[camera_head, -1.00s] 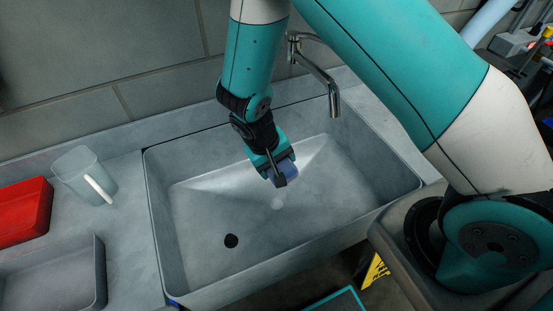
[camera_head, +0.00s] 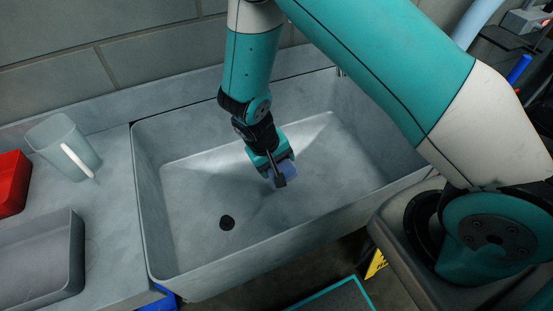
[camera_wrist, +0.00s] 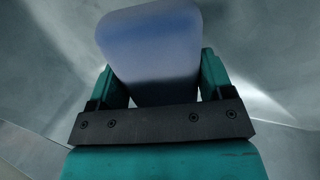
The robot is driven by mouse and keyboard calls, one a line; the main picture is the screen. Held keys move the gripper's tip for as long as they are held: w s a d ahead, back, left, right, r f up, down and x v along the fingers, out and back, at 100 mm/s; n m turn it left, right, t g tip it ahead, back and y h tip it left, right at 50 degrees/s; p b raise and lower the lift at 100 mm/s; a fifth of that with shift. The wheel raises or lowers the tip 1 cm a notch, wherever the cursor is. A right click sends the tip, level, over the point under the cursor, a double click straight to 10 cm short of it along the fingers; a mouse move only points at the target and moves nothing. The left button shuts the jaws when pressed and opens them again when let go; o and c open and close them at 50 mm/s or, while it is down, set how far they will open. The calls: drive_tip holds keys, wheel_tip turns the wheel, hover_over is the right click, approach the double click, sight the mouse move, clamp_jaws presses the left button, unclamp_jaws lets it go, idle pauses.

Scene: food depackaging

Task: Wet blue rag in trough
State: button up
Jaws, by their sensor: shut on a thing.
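The trough (camera_head: 185,255) is a grey sink with a dark round drain hole (camera_head: 227,223) in its floor. My gripper (camera_head: 280,178) is inside the trough's outline, right of the drain, pointing down. It is shut on the blue rag (camera_head: 291,169), a small pale blue piece mostly hidden by the fingers in the head view. In the wrist view the rag (camera_wrist: 150,45) rises between the two teal fingers, pale blue with a darker band low down. I cannot tell whether the rag touches the trough floor or is wet.
A clear jug (camera_head: 62,140) with a white handle stands on the counter left of the trough. A red container (camera_head: 12,185) and a grey tray (camera_head: 72,262) are at the far left. The tap is mostly hidden behind my arm.

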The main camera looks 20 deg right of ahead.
drive_tip(key=shift+f+b, duration=1.85)
drive_tip(key=shift+f, duration=1.05)
drive_tip(key=shift+r, duration=0.1)
wheel_tip(320, 180, up, 22)
drive_tip(key=p, duration=1.6)
drive_tip(key=shift+p, duration=0.4)
wheel_tip(320, 180, up, 4)
drive_tip(key=p, duration=0.3)
drive_tip(key=shift+r, duration=0.1)
idle(0.5)
